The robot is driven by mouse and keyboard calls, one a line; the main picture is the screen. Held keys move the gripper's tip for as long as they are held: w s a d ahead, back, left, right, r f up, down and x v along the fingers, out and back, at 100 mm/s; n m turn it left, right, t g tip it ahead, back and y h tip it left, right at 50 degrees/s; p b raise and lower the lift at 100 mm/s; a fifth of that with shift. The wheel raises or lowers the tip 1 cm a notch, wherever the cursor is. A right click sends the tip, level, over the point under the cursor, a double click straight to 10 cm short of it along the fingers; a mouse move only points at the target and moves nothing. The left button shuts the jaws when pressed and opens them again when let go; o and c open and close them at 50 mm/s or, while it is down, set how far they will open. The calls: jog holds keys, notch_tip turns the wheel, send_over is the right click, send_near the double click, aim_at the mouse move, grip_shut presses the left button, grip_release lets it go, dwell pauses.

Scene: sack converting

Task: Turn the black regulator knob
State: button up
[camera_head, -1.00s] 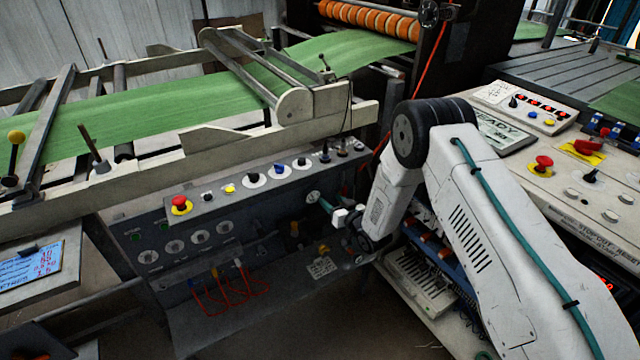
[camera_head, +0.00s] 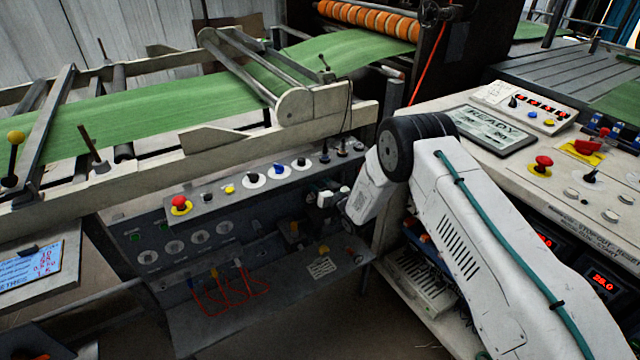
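My gripper (camera_head: 314,193) is at the right part of the grey control panel's front face, just below its sloped top row. It is small, dark and partly covered by my wrist, so I cannot tell whether its fingers are open or touching anything. No black regulator knob stands out clearly on the front face near it; that spot is partly hidden by the gripper. On the sloped top, a black knob on a white dial (camera_head: 302,163) and another black knob on a white dial (camera_head: 254,180) show, with a blue knob (camera_head: 280,171) between them.
A red emergency button (camera_head: 180,203) sits at the panel's left end. Round gauges (camera_head: 174,247) and red hoses (camera_head: 228,290) are lower left of my gripper. A green web (camera_head: 150,108) runs above. A white console (camera_head: 560,190) stands close on the right.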

jog(key=c, duration=1)
jog(key=shift+m, duration=0.3)
jog(key=shift+d+m, duration=0.1)
jog(key=shift+m, duration=3.3)
jog(key=o, duration=1)
jog(key=shift+w+d+f, duration=0.1)
